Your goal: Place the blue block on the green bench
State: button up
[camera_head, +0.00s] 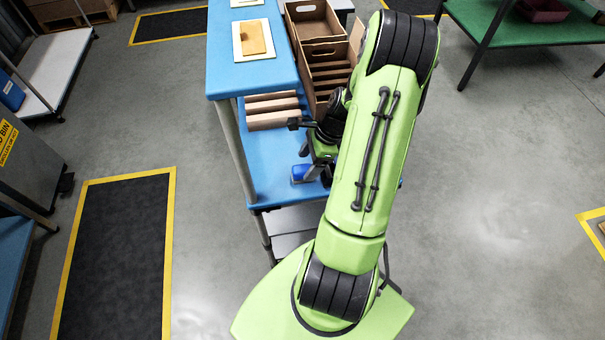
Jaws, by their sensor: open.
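The blue block (301,173) sits on the blue lower shelf (262,178) of the rack, near its front. My gripper (314,165) is right beside or just above the block, partly hidden by my green arm. Its jaws are open, and I cannot tell whether they are around the block or touching it. The right side of the block is hidden behind the gripper. The green bench (565,32) stands at the far upper right, with a dark red bin (543,8) on it.
The blue upper shelf (250,75) overhangs on the left, with a grey post (238,150). Tilted cartons (327,55) stand behind the gripper, and brown rolls or slats (272,112) lie on the lower shelf. Open floor (500,180) lies to the right.

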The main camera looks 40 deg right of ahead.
aim_at(304, 168)
jog(key=b+x, duration=0.1)
jog(key=x, duration=0.3)
jog(key=shift+a+f, duration=0.15)
jog(key=c, duration=1.2)
jog(key=shift+r, duration=0.2)
jog(key=shift+c, duration=0.2)
